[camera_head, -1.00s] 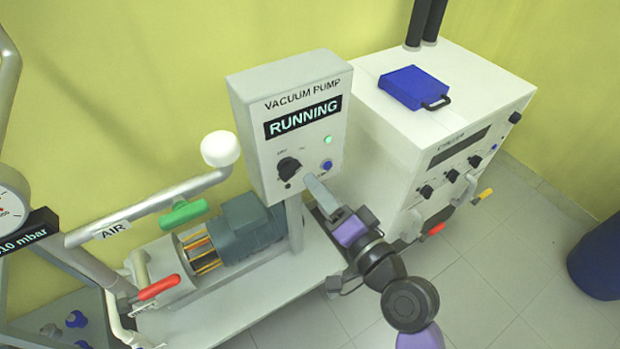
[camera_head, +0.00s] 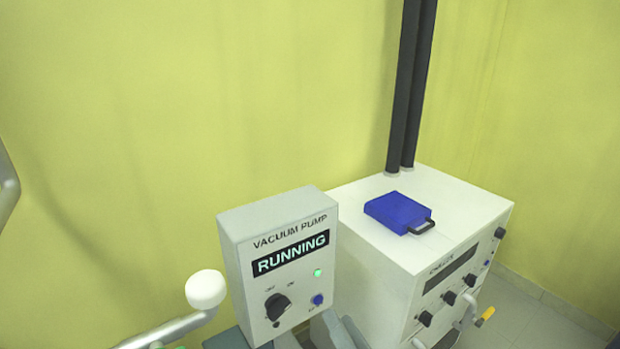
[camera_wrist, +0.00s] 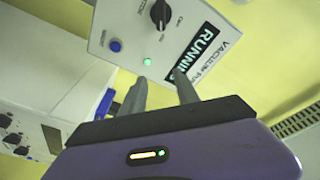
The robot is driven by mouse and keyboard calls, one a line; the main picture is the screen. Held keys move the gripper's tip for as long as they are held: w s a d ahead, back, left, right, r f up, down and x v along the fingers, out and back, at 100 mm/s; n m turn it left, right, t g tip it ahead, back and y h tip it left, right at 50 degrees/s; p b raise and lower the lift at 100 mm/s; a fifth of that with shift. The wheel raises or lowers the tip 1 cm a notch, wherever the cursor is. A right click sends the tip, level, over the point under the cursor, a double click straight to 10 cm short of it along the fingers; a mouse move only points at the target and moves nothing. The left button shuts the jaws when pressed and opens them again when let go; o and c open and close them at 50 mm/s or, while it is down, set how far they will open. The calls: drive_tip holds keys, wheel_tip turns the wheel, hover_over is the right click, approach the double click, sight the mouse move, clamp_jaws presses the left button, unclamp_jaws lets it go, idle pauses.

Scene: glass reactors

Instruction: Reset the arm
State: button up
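My gripper (camera_wrist: 160,78) shows in the wrist view with its two grey fingers apart and nothing between them. It points toward the vacuum pump control box (camera_wrist: 150,35), whose knob, blue button and lit green lamp are in view. The rest of my arm is out of that view. The display (camera_head: 290,253) reads RUNNING, and the green lamp (camera_head: 318,272) is lit.
A white chiller (camera_head: 385,265) stands right of the pump box, with a blue handled case (camera_head: 398,212) on top and dark vertical pipes behind. A pipe with a white round end (camera_head: 206,289) is at left. The yellow wall is behind; grey floor shows at right.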

drive_tip(key=s+d+f+n+g+h, duration=0.1)
drive_tip(key=s+d, duration=0.3)
drive_tip(key=s, duration=0.7)
drive_tip(key=s+d+f+n+h, duration=0.2)
drive_tip(key=s+d+h, duration=0.2)
drive_tip(key=s, duration=0.8)
drive_tip(key=s+d+f+n+g+h, duration=0.1)
drive_tip(key=s+d, duration=0.5)
drive_tip(key=s, duration=0.6)
drive_tip(key=shift+d+f+n+g+h, duration=0.15)
drive_tip(key=shift+f+n+g+h, duration=0.15)
drive_tip(key=shift+f+n+h, duration=0.35)
drive_tip(key=shift+f, duration=0.15)
